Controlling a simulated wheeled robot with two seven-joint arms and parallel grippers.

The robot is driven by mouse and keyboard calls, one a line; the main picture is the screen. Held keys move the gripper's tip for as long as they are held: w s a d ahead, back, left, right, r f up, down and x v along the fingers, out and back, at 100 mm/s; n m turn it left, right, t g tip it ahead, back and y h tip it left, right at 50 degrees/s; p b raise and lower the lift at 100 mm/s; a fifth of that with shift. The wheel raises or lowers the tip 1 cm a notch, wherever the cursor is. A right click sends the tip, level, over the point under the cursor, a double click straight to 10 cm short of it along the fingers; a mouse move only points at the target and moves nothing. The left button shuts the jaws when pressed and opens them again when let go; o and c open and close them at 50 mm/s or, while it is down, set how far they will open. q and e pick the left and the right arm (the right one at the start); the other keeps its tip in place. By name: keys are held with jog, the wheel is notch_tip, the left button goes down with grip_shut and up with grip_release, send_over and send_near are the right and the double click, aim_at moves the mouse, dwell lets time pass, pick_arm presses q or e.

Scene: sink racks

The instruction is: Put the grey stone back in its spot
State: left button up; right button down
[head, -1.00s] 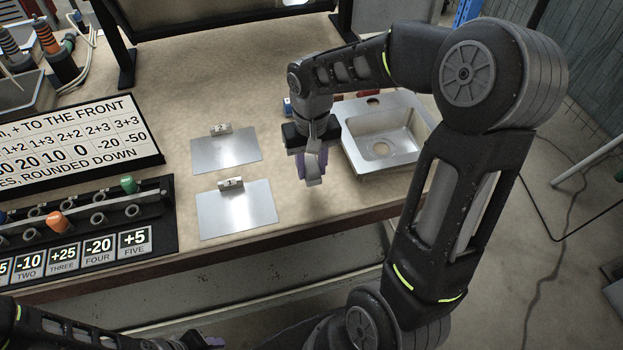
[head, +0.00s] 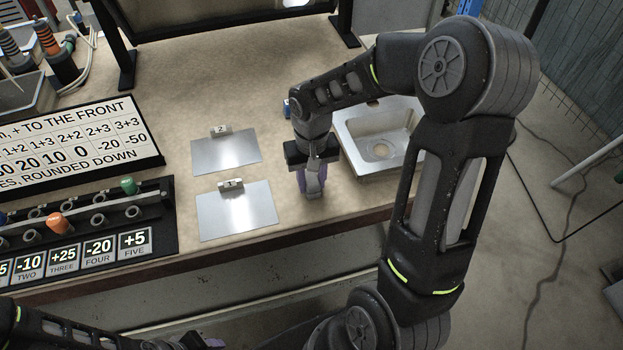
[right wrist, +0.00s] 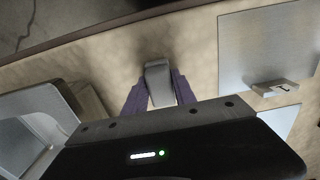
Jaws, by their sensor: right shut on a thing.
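The grey stone (right wrist: 158,75) is a small grey block between the purple fingers of my right gripper (right wrist: 159,95) in the right wrist view. In the head view, my right gripper (head: 313,184) points down near the table's front edge, between the metal plates and the sink. It is shut on the stone, which shows as a small grey end (head: 314,191). I cannot tell whether the stone touches the table. My left gripper (head: 211,342) shows only partly at the bottom edge, and its opening is unclear.
A metal plate tagged 1 (head: 240,214) and one tagged 2 (head: 226,155) lie left of the right gripper. A steel sink (head: 352,153) is to its right. A black rack (head: 158,210) with pegs and number labels stands at the left, below a white sign (head: 130,158).

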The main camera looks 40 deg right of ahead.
aim_at(312, 179)
jog(key=shift+f, duration=0.15)
jog(key=c, duration=1)
grip_release()
notch_tip(312, 179, up, 12)
jog(key=shift+r, duration=0.2)
